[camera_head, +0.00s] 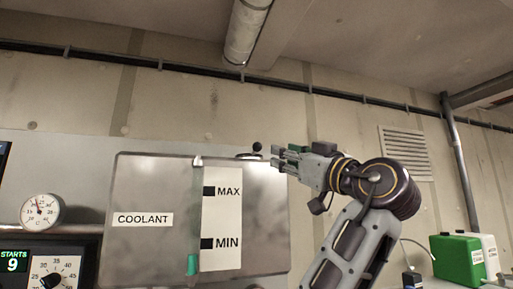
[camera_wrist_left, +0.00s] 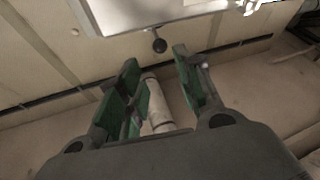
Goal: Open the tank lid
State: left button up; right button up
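The coolant tank (camera_head: 150,185) is a grey metal box with a MAX/MIN level strip on its front. A small lid (camera_head: 250,156) with a black ball knob (camera_head: 257,147) sits on its top near the right end.
A round dial gauge (camera_head: 40,211) and a black timer panel (camera_head: 48,266) are left of the tank. A green canister (camera_head: 458,262) stands at the far right. A pipe (camera_head: 245,35) hangs overhead. The space above the tank is clear.

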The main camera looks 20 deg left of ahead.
aim_at(260, 147)
pick_arm(q)
jog(key=p+x, duration=0.4)
jog(key=x, duration=0.8)
jog(key=shift+w+a+p, duration=0.1)
jog(key=shift+p, duration=0.2)
jog(key=shift+x, duration=0.9)
grip_shut()
